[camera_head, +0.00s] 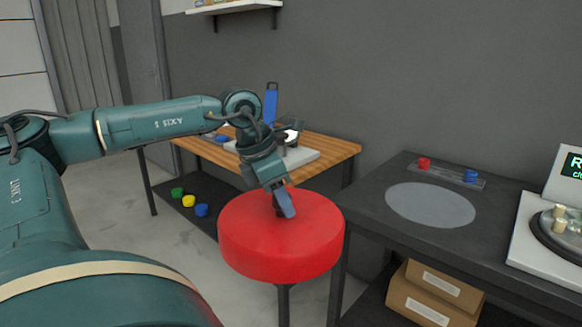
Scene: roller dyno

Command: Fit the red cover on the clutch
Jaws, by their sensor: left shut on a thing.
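A dark round device with pale pegs (560,219), perhaps the clutch, stands on a white base at the right edge and is partly cut off. My right gripper is not in view.
The thick red disc (250,250) stands on a dark post, like a stool. The dark table (365,200) bears a grey round mat (430,205) and a blue piece (471,176). Boxes (430,295) lie below. A wooden table (330,147) with tools is behind my arm.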

